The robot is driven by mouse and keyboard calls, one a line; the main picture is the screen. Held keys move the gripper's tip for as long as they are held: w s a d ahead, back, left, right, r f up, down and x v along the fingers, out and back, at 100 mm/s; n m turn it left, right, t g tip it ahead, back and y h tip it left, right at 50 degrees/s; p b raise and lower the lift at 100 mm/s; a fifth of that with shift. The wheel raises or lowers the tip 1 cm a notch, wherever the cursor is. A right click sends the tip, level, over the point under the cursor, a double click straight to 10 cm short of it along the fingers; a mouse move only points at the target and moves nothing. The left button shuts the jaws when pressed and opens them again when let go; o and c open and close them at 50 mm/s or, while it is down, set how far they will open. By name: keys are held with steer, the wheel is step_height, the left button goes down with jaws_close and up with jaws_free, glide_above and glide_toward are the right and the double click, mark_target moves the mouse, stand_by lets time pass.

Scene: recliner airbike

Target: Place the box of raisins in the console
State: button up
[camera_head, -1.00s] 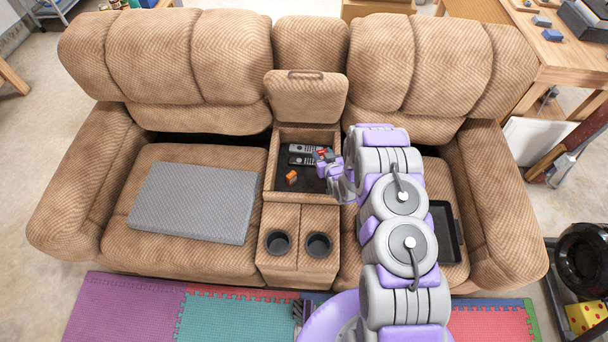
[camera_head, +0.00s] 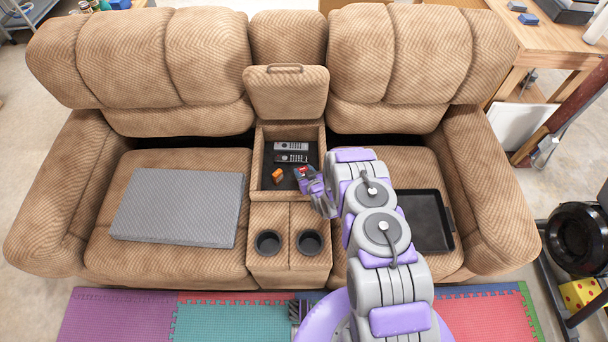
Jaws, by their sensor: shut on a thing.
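The console (camera_head: 258,168) is the open compartment in the middle of the tan recliner sofa, with its lid (camera_head: 287,92) raised behind it. My gripper (camera_head: 302,174) is at the right side of the console opening, shut on a small red item, which I take to be the box of raisins (camera_head: 301,170). The fingers hide most of the box. I cannot tell how high it is held above the console floor. Inside the console lie two dark remotes (camera_head: 291,152) at the back and a small orange item (camera_head: 277,175) at the front left.
Two cup holders (camera_head: 268,242) sit in front of the console. A grey cushion (camera_head: 178,206) lies on the left seat. A black tray (camera_head: 426,220) lies on the right seat, beside my arm. The console's dark floor has bare room in the middle.

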steer(key=shift+f, duration=0.4)
steer(key=shift+f, duration=0.15)
steer(key=shift+s+f, duration=0.1)
steer(key=shift+f, duration=0.3)
steer(key=shift+f, duration=0.1)
steer(key=o, duration=1.1)
steer(key=shift+c, duration=0.2)
steer(key=r+p+v, duration=0.1)
steer(key=p+v, duration=0.3)
steer(key=v, duration=0.8)
